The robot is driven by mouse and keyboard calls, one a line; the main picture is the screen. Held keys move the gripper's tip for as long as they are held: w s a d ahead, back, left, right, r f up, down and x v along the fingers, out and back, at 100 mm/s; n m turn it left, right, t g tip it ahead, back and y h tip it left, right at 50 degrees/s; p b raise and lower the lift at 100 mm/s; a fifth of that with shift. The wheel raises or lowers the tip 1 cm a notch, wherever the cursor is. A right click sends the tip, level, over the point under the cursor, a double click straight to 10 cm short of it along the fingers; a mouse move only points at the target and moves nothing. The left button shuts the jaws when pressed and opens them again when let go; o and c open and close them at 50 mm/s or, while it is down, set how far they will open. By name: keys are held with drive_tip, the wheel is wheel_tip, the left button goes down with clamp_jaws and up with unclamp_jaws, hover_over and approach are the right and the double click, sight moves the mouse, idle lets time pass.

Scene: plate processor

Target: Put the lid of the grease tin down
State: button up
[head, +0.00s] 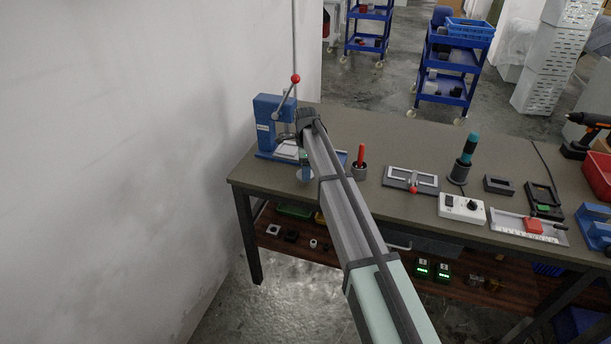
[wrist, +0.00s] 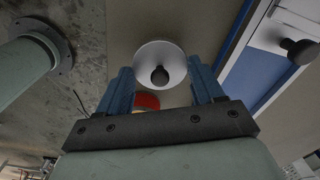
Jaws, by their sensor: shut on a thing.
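The lid of the grease tin shows in the wrist view as a round pale disc (wrist: 172,53) with a dark knob at its middle. My gripper (wrist: 160,76) has its two blue fingers on either side of it, and the jaws are shut on it. The knob faces the camera. A small red and yellow thing (wrist: 147,101) shows between the fingers, partly hidden by the gripper's bar; I cannot tell whether it is the tin. In the head view my gripper (head: 304,172) is small, near the bench's front left edge and partly behind my arm.
A blue lever press (head: 270,125) with a red-knobbed handle stands at the bench's left end. A dark cup with a red-handled tool (head: 360,160) and a grey fixture (head: 411,180) stand to the right. The bench top (head: 262,178) is bare near its front left corner.

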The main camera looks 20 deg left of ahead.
drive_tip(key=shift+f, duration=1.55)
drive_tip(key=shift+f, duration=0.15)
drive_tip(key=o, duration=1)
wheel_tip(320, 180, up, 12)
drive_tip(key=shift+r, duration=0.15)
